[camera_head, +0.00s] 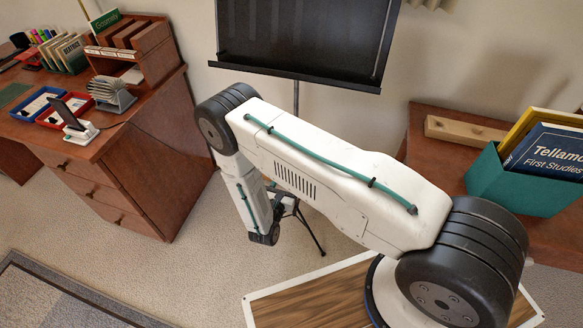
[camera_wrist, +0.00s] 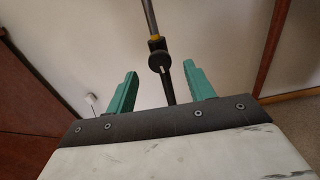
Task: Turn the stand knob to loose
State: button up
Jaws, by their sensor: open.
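The music stand (camera_head: 300,40) has a black desk at the top of the head view, on a thin pole, with a tripod leg (camera_head: 312,232) showing behind my arm. In the wrist view the stand pole (camera_wrist: 150,18) runs down the middle. My gripper (camera_wrist: 159,80) is open, with green fingers to the left and right of the knob in the picture. I see no contact with it. In the head view my arm hides the knob.
A wooden desk (camera_head: 150,120) with trays and books stands at the left. A low wooden bench (camera_head: 440,150) with a green book box (camera_head: 520,185) is at the right. The wall is behind the stand. Carpet (camera_head: 190,260) lies open at the lower left.

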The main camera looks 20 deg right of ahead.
jog(key=x, duration=0.5)
jog(key=f+x, duration=0.1)
jog(key=x, duration=0.1)
jog(key=shift+w, duration=0.25)
